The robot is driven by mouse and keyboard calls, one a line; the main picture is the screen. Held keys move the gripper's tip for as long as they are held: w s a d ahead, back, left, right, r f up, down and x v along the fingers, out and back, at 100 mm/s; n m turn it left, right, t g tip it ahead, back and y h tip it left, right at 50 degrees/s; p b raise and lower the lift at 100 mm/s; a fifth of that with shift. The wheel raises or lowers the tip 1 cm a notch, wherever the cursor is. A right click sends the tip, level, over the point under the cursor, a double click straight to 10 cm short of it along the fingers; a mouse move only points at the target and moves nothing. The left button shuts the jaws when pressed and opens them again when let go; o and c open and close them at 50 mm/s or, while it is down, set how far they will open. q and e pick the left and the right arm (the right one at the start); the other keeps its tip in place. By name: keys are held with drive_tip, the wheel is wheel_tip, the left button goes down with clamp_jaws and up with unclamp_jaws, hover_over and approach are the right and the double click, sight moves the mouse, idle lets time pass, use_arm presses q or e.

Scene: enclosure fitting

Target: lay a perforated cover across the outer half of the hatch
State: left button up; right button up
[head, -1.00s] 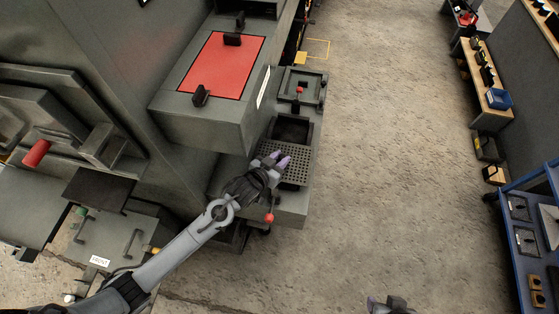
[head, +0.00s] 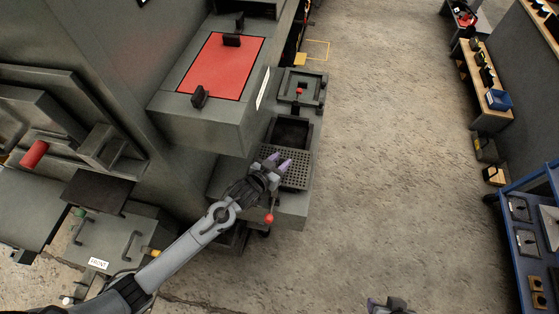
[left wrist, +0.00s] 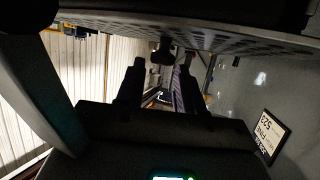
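The perforated cover (head: 297,171), a dark grey plate with rows of holes, lies flat over the near part of the low grey unit. The dark square hatch opening (head: 291,131) shows uncovered just beyond it. In the left wrist view the cover (left wrist: 225,40) runs along the top edge, and a dark knob (left wrist: 166,52) shows beyond the gap between the open fingers. Whether the cover rests fully on the rim is unclear. My right gripper (head: 390,304) is at the bottom edge, partly cut off.
A grey block with a red panel (head: 222,66) overhangs to the left of the hatch. A red ball-ended lever (head: 269,218) stands at the unit's near side. A square frame with a red knob (head: 299,91) lies beyond. The floor (head: 400,160) to the right is clear.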

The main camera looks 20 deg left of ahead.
use_arm(q)
drive_tip(key=shift+o, duration=1.1)
drive_tip(key=shift+s+f, duration=0.2)
drive_tip(key=shift+f, duration=0.3)
drive_tip(key=shift+s+r, duration=0.15)
drive_tip(key=shift+r, duration=0.5)
drive_tip(key=s+a+r+g+y+p, duration=0.1)
drive_tip(key=s+g, duration=0.3)
drive_tip(key=s, duration=1.1)
drive_tip(key=s+a+r+g+y, duration=0.1)
drive_tip(key=s+a+r+g, duration=0.2)
drive_tip(key=s, duration=1.1)
drive_tip(key=g, duration=0.2)
drive_tip(key=shift+s+a+r+n+g+y+p, duration=0.15)
drive_tip(key=shift+s+a+n+g+y+p, duration=0.15)
drive_tip(key=shift+s+a+y+p, duration=0.1)
drive_tip(key=shift+r, duration=0.1)
